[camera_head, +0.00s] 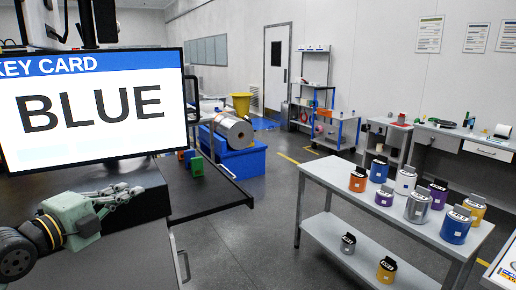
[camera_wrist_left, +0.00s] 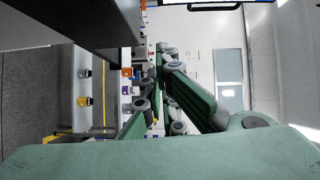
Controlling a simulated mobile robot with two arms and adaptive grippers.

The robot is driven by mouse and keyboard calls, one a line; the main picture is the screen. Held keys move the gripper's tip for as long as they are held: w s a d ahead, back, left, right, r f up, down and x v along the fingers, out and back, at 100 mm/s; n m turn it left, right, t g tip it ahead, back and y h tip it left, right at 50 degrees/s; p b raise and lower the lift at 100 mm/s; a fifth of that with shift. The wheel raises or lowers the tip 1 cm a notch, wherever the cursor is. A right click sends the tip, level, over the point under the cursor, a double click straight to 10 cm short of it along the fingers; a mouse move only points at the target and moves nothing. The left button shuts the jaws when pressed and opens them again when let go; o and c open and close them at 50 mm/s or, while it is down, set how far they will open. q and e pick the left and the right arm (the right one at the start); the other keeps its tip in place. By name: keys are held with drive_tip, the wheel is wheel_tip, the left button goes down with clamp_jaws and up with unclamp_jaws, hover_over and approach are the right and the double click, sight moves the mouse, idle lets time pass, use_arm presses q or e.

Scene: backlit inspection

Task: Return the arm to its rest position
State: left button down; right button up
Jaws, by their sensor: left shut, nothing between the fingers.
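My left gripper (camera_head: 122,194) comes in from the left at the lower left of the head view, in front of the dark bench and below the lit screen. Its green body and grey fingers show, with the fingers pointing right. In the left wrist view the fingers (camera_wrist_left: 158,62) come together at their tips, and nothing is held between them. My right gripper is in neither view.
A screen (camera_head: 95,108) reading "KEY CARD BLUE" stands just above the gripper. A white table (camera_head: 345,190) at right holds several coloured canisters, with more on its lower shelf. A blue stand (camera_head: 235,160) carries a metal roll (camera_head: 232,131). Grey floor lies between.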

use_arm(q)
drive_tip(key=s+d+f+n+g+y, duration=0.1)
drive_tip(key=s+d+f+n+g, duration=0.3)
drive_tip(key=f, duration=0.9)
drive_tip(key=s+d+f+n+g+y, duration=0.1)
drive_tip(key=s+d+f+n, duration=0.35)
drive_tip(key=f, duration=0.85)
drive_tip(key=s+d+f+n+g+y, duration=0.15)
drive_tip(key=s+f+n, duration=0.3)
drive_tip(key=s, duration=0.45)
drive_tip(key=s+f+n+g+y, duration=0.25)
drive_tip(key=s+f, duration=0.25)
drive_tip(key=s, duration=0.4)
drive_tip(key=s+f+n+g+y, duration=0.1)
drive_tip(key=s+f+n+g, duration=0.3)
drive_tip(key=s, duration=0.4)
wheel_tip(320, 180, down, 27)
drive_tip(key=s, duration=0.2)
drive_tip(key=s+a+f+g, duration=0.1)
drive_tip(key=s+a+f, duration=0.1)
drive_tip(key=s+f, duration=1.3)
drive_tip(key=shift+s+a+f+g, duration=0.25)
drive_tip(key=shift+s+a+g, duration=0.15)
drive_tip(key=shift+s, duration=0.45)
